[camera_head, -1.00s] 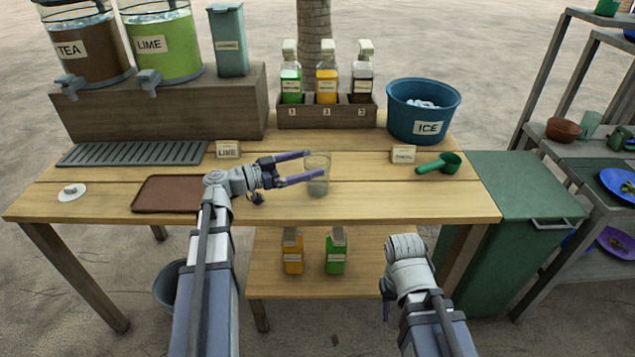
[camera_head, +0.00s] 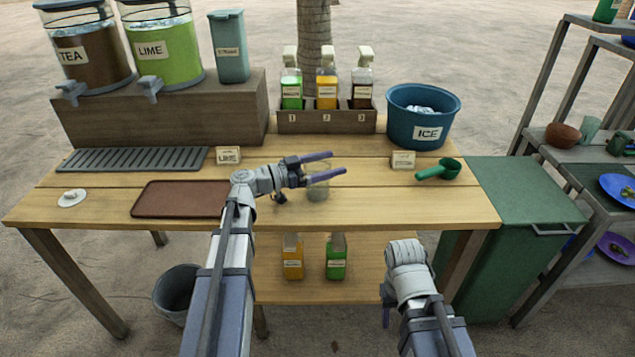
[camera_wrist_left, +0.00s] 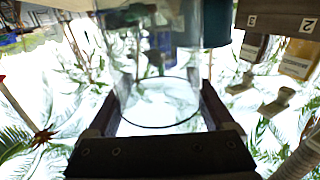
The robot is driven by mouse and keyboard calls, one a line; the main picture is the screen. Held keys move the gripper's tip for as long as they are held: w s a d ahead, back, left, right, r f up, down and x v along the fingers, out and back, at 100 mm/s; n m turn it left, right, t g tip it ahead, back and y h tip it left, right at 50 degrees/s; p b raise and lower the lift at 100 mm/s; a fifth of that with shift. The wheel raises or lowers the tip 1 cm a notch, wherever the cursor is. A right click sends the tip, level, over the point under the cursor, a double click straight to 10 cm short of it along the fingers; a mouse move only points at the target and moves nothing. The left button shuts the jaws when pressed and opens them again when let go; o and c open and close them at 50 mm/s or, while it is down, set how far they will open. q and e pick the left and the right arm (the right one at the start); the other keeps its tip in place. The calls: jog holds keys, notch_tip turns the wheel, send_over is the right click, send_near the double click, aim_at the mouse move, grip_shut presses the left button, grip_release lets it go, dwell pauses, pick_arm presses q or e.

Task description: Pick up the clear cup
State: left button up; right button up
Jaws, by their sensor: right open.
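The clear cup (camera_head: 317,190) stands upright on the wooden table, right of the middle of its front part. My left gripper (camera_head: 338,162) reaches it from the left, with one finger on either side of it. The left wrist view shows the see-through cup (camera_wrist_left: 160,103) between the two fingers, its round rim close to both. I cannot tell whether the fingers press on it. The fingers hide part of the cup in the head view. My right gripper (camera_head: 386,318) is low in front of the table, away from the cup, and holds nothing that I can see.
Behind the cup stand a bottle rack (camera_head: 327,117) and a blue ice bucket (camera_head: 424,113). A green scoop (camera_head: 440,169) and a small label card (camera_head: 403,160) lie to the right. A brown tray (camera_head: 180,199) lies to the left.

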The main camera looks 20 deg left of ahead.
pick_arm(q)
jog(key=c, duration=1.3)
jog(key=shift+r, duration=0.1)
notch_tip(320, 180, up, 26)
jog(key=p, duration=2.6)
